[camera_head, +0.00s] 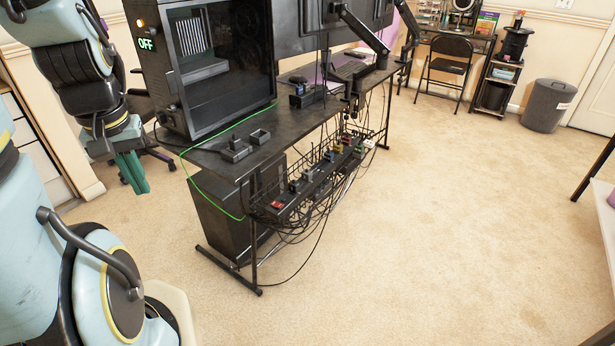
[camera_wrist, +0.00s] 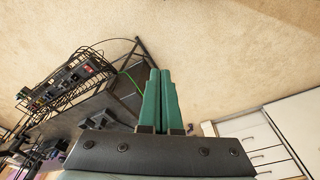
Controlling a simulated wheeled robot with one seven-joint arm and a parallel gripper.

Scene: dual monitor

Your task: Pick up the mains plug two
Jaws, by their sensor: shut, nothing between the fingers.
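Several mains plugs sit along a black power strip (camera_head: 290,199) in a wire cable tray under the back edge of the desk. They include a red one (camera_head: 277,205), a yellow one and a white one (camera_head: 369,143); I cannot tell which is plug two. The strip also shows at the left of the wrist view (camera_wrist: 70,77). My gripper (camera_head: 140,188) hangs at the left of the desk, well apart from the strip. Its green fingers (camera_wrist: 159,72) are together and empty in the wrist view.
The black desk (camera_head: 283,143) carries a computer case (camera_head: 215,65), monitors and small black holders. A black box (camera_head: 225,215) stands below. Loose cables hang under the tray. Carpet in front and to the right is clear. White drawers (camera_wrist: 265,140) stand near my gripper.

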